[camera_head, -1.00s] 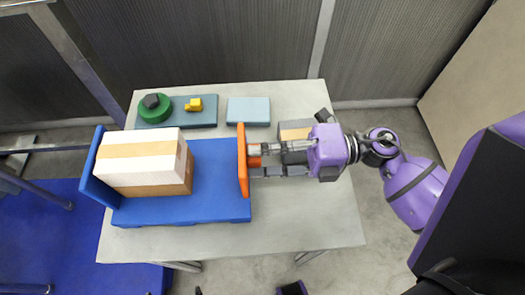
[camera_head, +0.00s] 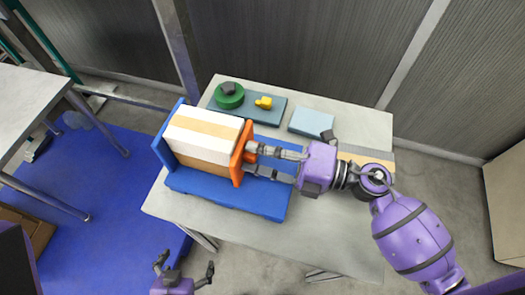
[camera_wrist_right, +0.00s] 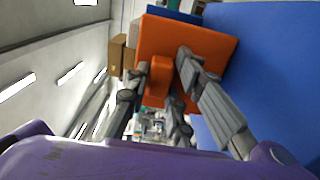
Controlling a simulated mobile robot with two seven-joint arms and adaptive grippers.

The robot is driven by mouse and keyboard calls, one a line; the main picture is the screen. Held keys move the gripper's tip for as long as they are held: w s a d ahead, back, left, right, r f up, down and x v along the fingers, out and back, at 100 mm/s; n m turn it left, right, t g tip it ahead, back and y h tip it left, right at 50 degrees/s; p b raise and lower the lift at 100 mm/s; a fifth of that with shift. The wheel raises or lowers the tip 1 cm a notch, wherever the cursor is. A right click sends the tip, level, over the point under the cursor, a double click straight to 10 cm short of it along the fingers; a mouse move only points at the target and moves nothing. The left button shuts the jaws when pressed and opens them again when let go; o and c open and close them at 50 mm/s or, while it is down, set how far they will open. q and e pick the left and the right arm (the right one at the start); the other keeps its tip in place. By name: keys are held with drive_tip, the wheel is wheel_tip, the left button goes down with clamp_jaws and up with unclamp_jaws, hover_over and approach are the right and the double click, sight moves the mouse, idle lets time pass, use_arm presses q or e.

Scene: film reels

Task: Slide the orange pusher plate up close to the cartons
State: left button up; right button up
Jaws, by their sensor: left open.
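The orange pusher plate (camera_head: 238,168) stands upright on the blue tray (camera_head: 260,203), right beside the cartons (camera_head: 203,140). I see no clear gap between plate and cartons, but cannot tell whether they touch. The plate also fills the upper middle of the right wrist view (camera_wrist_right: 205,45). My right gripper (camera_head: 250,160) is at the plate's right face, its fingers on either side of the orange handle (camera_wrist_right: 160,76). Whether they clamp it is unclear. My left gripper (camera_head: 185,264) is open and empty at the bottom of the head view, in front of the table.
The tray's blue end wall (camera_head: 163,153) stands left of the cartons. Behind lie a dark teal board (camera_head: 277,105) with a green round piece (camera_head: 230,101) and a yellow piece (camera_head: 264,102), and a light blue block (camera_head: 311,122). The table (camera_head: 330,235) is bare at front right.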

drive_tip(key=shift+o, duration=1.4)
use_arm(q)
drive_tip(key=shift+w+r, duration=0.25)
drive_tip(key=shift+w, duration=0.1)
use_arm(e)
drive_tip(key=v, duration=1.2)
